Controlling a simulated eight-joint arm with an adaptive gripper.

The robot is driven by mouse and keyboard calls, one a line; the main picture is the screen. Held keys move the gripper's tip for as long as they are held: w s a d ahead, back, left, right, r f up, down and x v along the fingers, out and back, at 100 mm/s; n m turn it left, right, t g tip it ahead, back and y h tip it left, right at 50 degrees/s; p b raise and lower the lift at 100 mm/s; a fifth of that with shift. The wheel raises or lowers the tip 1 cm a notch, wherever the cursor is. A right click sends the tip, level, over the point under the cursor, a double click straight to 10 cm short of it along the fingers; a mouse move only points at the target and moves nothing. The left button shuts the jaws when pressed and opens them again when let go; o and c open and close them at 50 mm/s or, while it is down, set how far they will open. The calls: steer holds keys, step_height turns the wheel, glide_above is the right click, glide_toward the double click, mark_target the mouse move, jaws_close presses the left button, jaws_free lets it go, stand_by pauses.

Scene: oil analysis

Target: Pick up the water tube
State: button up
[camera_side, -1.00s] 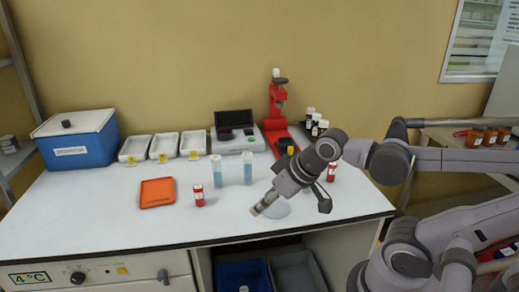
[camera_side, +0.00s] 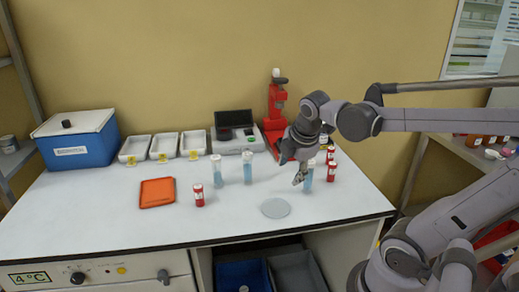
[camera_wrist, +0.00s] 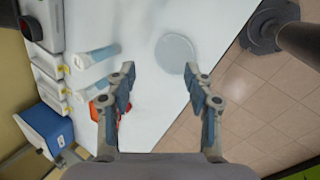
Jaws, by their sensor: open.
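I cannot tell which is the water tube; no label is readable.
A clear round disc (camera_side: 275,208) lies near the front edge. Red-labelled bottles (camera_side: 198,195) stand left of it and right of my gripper. An orange tray (camera_side: 157,192) lies at left. White trays (camera_side: 164,147), a device (camera_side: 238,138) and a red stand (camera_side: 277,105) line the back.

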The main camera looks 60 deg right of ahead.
mark_target(309, 173)
steer(key=shift+s+d+f+n+g+h, duration=0.2)
steer(key=shift+d+f+n+g, duration=0.4)
steer(key=shift+d+n, duration=0.9)
steer(key=shift+s+d+f+n+g+h, duration=0.2)
steer(key=shift+d+f+n, duration=0.8)
steer(key=shift+d, duration=0.85)
steer(key=shift+s+d+f+n+g+h, duration=0.15)
steer(key=shift+d+f+n+g, duration=0.35)
steer(key=shift+d+n, duration=1.1)
steer(key=shift+w+d+x, duration=0.1)
steer(key=shift+d+x, duration=0.05)
steer(key=shift+x, duration=0.8)
steer(key=shift+w+d+x, duration=0.1)
steer(key=shift+d+x, duration=0.05)
steer(key=shift+x, duration=0.85)
steer(key=shift+d+f, duration=0.2)
steer(key=shift+f, duration=0.3)
jaws_close()
